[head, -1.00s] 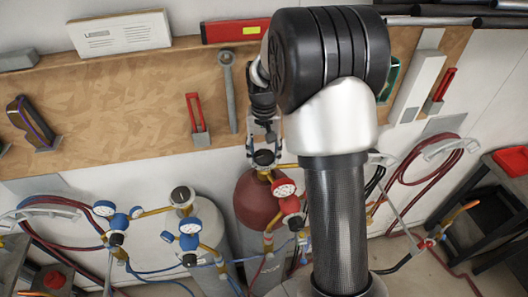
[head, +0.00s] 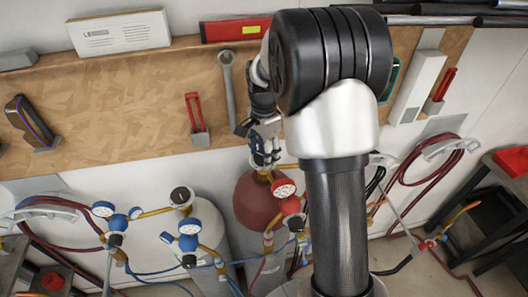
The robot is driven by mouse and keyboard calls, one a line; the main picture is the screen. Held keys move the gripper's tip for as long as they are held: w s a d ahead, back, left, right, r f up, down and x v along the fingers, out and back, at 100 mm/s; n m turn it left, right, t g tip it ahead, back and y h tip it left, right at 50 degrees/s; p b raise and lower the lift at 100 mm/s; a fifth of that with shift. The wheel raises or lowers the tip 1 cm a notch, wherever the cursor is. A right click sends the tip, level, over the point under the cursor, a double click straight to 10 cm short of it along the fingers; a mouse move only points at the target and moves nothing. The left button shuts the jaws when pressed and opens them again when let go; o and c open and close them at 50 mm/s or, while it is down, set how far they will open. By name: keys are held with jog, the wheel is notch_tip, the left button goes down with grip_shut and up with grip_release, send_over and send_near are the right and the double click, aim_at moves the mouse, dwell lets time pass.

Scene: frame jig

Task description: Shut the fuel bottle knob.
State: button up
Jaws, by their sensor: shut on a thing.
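The red-topped fuel bottle (head: 254,203) stands against the wall, just left of my arm. A red gauge (head: 284,187) and regulator are at its upper right. My gripper (head: 264,170) points down at the top of the bottle, where the knob is. Its fingers are closed around the knob, which they mostly hide. My arm hides the right side of the bottle's surroundings.
A grey bottle (head: 205,225) with blue gauges (head: 188,228) and a dark-topped knob (head: 181,196) stands to the left. Hoses run along the floor. A wooden board (head: 130,110) with hanging tools is behind. A dark cart (head: 500,210) stands at right.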

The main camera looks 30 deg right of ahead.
jog(key=m, duration=0.4)
jog(key=shift+m, duration=2.9)
jog(key=o, duration=1.1)
jog(key=shift+c, duration=0.2)
notch_tip(320, 180, up, 12)
